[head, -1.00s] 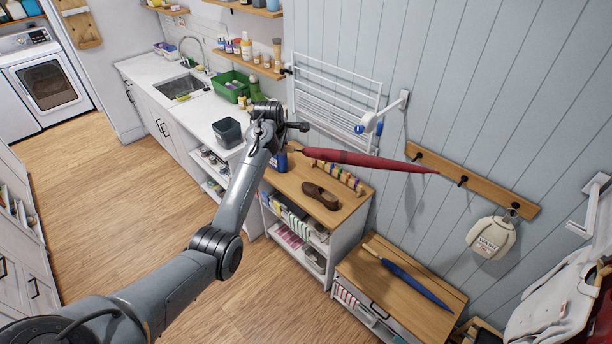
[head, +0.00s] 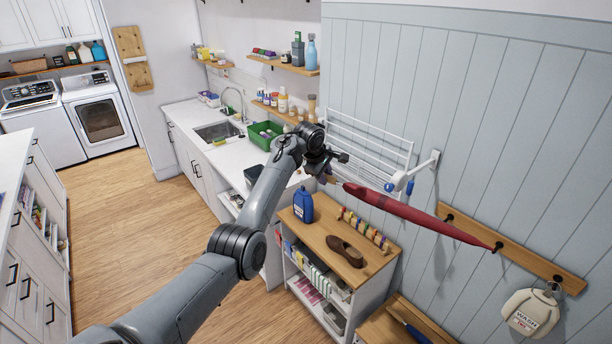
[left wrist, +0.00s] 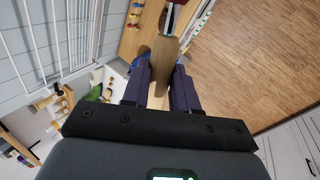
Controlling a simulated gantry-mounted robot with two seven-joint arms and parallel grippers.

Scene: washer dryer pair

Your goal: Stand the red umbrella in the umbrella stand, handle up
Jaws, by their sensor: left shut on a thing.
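The red umbrella (head: 415,213) is in the air in front of the drying rack and wall, its pointed end toward the right and lower in the picture. My left gripper (head: 328,170) is at its left end. The umbrella's point overlaps a wall hook in the head view; I cannot tell the gap. No umbrella stand shows. My right gripper is not in view.
Below are a wooden-topped shelf unit (head: 315,236) with a blue bottle (head: 303,205) and brown shoe (head: 345,251), and a lower bench (head: 378,326) with a blue umbrella (head: 412,332). A drying rack (head: 365,140) and hook rail (head: 530,262) are on the wall. Open floor (head: 140,225) lies left.

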